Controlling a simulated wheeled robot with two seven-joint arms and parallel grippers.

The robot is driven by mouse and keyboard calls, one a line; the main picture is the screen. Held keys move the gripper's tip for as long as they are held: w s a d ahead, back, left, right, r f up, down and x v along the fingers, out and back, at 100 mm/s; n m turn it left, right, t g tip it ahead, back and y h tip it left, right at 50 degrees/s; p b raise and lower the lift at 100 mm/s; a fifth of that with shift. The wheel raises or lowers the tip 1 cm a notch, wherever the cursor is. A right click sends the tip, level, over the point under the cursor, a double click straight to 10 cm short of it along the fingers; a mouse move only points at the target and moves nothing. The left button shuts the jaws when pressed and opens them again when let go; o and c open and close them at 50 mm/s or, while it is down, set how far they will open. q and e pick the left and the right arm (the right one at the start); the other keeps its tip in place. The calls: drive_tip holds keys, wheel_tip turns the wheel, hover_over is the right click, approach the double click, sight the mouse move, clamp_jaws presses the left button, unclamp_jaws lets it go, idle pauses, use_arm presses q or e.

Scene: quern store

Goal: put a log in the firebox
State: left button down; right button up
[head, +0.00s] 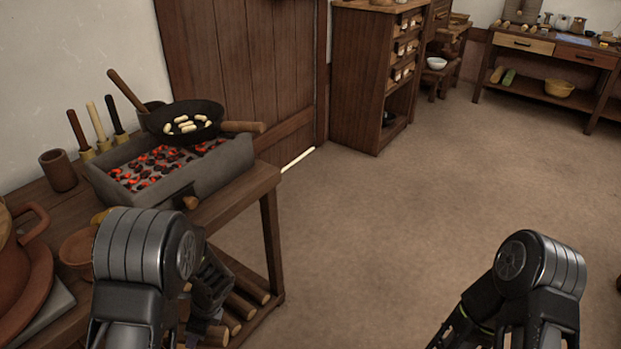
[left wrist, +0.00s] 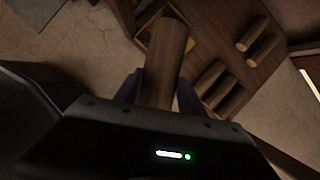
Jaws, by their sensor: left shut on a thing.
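The firebox (head: 215,165) is a grey open trough of glowing coals on the wooden bench. A pan (head: 190,124) with several pale pieces rests over its far part. My left gripper (left wrist: 159,90) is shut on a brown log (left wrist: 168,55), with a finger on each side of it in the left wrist view. In the head view this gripper (head: 211,285) is low beside the bench, below the firebox, partly behind my arm; the held log cannot be made out clearly there. Several other logs (head: 247,287) lie on the bench's lower shelf. My right gripper is out of view.
The bench top (head: 235,190) also carries a brown cup (head: 58,170), upright handled tools (head: 98,122) and a large clay pot (head: 25,260). A drawer cabinet (head: 360,80) stands behind. The floor (head: 400,200) to the right is clear.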

use_arm(q)
drive_tip(key=d+r+n+g, duration=0.2)
drive_tip(key=d+r+n, duration=0.25)
drive_tip(key=r, duration=0.75)
drive_tip(key=d+r+n+g, duration=0.1)
drive_tip(key=d+r+n, duration=0.35)
drive_tip(key=r, duration=0.65)
wheel_tip(320, 180, up, 21)
drive_tip(key=m+p, duration=0.1)
drive_tip(key=p, duration=2.5)
drive_tip(key=shift+s+d+h+p, duration=0.15)
drive_tip(key=shift+d+h+p, duration=0.1)
drive_tip(key=shift+h+p, duration=0.15)
drive_tip(key=shift+f, duration=0.2)
drive_tip(key=n+g+h, duration=0.1)
drive_tip(key=n, duration=0.4)
